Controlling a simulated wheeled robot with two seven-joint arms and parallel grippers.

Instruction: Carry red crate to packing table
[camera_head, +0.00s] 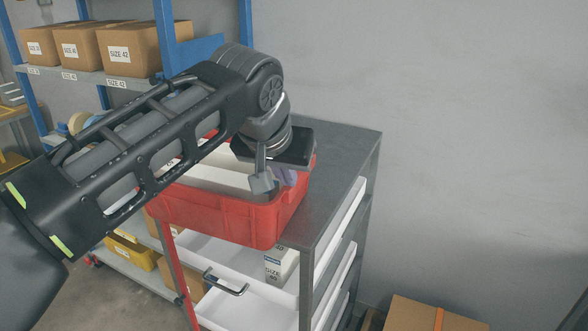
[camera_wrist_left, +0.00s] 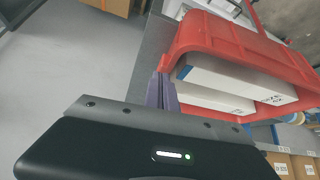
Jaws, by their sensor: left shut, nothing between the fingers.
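The red crate (camera_head: 225,212) sits on the dark grey top of a drawer cart (camera_head: 330,160) in the head view. White boxes lie inside it. In the left wrist view the crate (camera_wrist_left: 205,35) fills the upper right, with two white boxes (camera_wrist_left: 235,75) in it; one has a size label. My left gripper (camera_head: 272,181) is shut and empty, at the crate's right end, over or just inside its rim; contact is unclear. My left arm hides the crate's left part. My right gripper is in neither view. I cannot identify the packing table.
A blue-framed shelf (camera_head: 90,78) with several labelled cardboard boxes stands at the back left. White drawers (camera_head: 240,312) sit under the cart top, with a small labelled box (camera_head: 281,265) in one. A cardboard box (camera_head: 425,316) is at the lower right. A plain wall stands behind.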

